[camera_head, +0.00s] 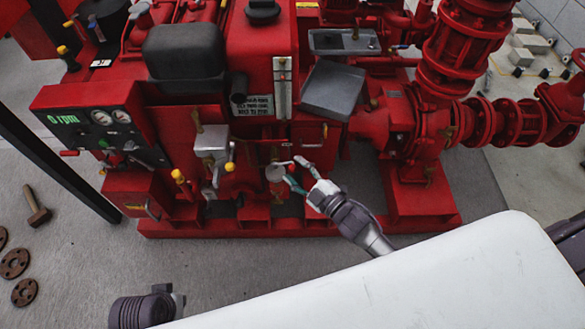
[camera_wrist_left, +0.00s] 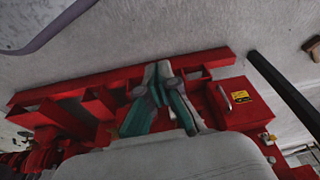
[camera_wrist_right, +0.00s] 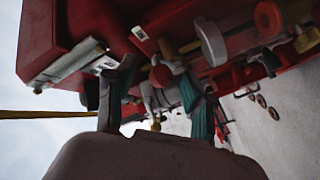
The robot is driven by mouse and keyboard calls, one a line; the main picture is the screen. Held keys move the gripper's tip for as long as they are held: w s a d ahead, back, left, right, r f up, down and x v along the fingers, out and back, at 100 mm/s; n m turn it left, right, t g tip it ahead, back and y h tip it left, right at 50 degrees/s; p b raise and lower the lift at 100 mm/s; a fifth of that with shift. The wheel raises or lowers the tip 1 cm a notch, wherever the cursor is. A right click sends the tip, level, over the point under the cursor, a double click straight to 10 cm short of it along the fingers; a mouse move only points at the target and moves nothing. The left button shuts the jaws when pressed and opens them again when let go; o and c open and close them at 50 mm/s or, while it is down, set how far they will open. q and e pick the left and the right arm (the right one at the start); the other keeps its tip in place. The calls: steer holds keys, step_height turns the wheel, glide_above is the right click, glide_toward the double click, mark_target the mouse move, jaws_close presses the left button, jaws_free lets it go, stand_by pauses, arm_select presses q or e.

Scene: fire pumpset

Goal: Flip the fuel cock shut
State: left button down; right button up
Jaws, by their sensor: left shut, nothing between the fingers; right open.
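A small pale grey round fitting (camera_head: 275,173) with a red knob beside it sits low on the front of the red pumpset; it looks like the fuel cock, but I cannot tell its lever position. My right gripper (camera_head: 294,173) is open, its fingertips close to this fitting from the right; contact is unclear. In the right wrist view, a dark round knob (camera_wrist_right: 160,76) and grey metal parts show between the spread fingers. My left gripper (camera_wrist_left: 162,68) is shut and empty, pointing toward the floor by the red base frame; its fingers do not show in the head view.
A gauge panel (camera_head: 105,125) is at the left and a grey box with a yellow-tipped lever (camera_head: 211,145) is left of the fitting. Yellow-handled valves (camera_head: 179,177) stand nearby. Pump flanges (camera_head: 480,122) are at the right. A hammer (camera_head: 38,210) and rusty discs (camera_head: 14,263) lie on the floor.

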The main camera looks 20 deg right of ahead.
arm_select(q)
steer(key=shift+r, duration=0.5)
arm_select(e)
steer(key=shift+x, duration=0.8)
jaws_close()
arm_select(q)
steer(key=shift+s, duration=0.1)
arm_select(e)
steer(key=shift+f, duration=0.1)
steer(key=shift+f+m+t+b, duration=0.4)
steer(key=shift+f+m+b, duration=0.1)
steer(key=shift+b, duration=0.7)
steer(key=shift+f+m+t+b, duration=0.3)
steer(key=shift+f+b, duration=0.05)
steer(key=shift+b, duration=0.45)
steer(key=shift+r+m+t+y+b, duration=0.1)
steer(key=shift+m+t+y+b, duration=0.2)
steer(key=shift+m+b, duration=0.1)
steer(key=shift+r, duration=0.1)
arm_select(q)
steer(key=r+t, duration=0.1)
steer(key=w+r, duration=0.1)
steer(key=r, duration=0.1)
steer(key=w+r+t, duration=0.1)
steer(key=r, duration=0.1)
steer(key=shift+w+d+r+t+h, duration=0.2)
steer(key=shift+d+t+h, duration=0.1)
steer(key=shift+d, duration=0.1)
arm_select(e)
jaws_free()
